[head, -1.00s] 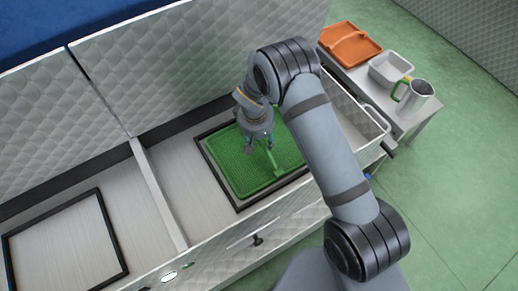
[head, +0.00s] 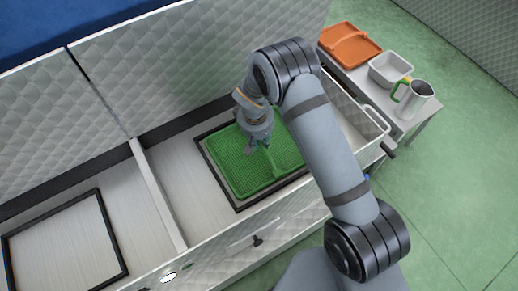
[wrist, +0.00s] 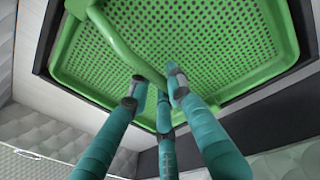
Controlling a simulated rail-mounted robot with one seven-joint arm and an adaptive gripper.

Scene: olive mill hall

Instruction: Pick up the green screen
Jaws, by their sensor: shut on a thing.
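The green screen (head: 228,168) is a perforated tray with a raised rim and a handle bar across it. It lies within or just above a black square frame (head: 222,186) in the right compartment; I cannot tell if it is clear of the frame. My gripper (head: 257,146) is over the screen's middle, pointing down. In the wrist view, the teal fingers of my gripper (wrist: 155,86) close around the green handle, and the screen's perforated face (wrist: 200,40) fills the upper part. My arm hides the screen's right side in the head view.
A divider (head: 158,195) separates this compartment from a left one with an empty black frame (head: 113,230). Quilted panels (head: 200,62) stand behind. At right, a side table holds an orange tray (head: 349,48), a white basin (head: 390,70) and a metal jug (head: 414,99).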

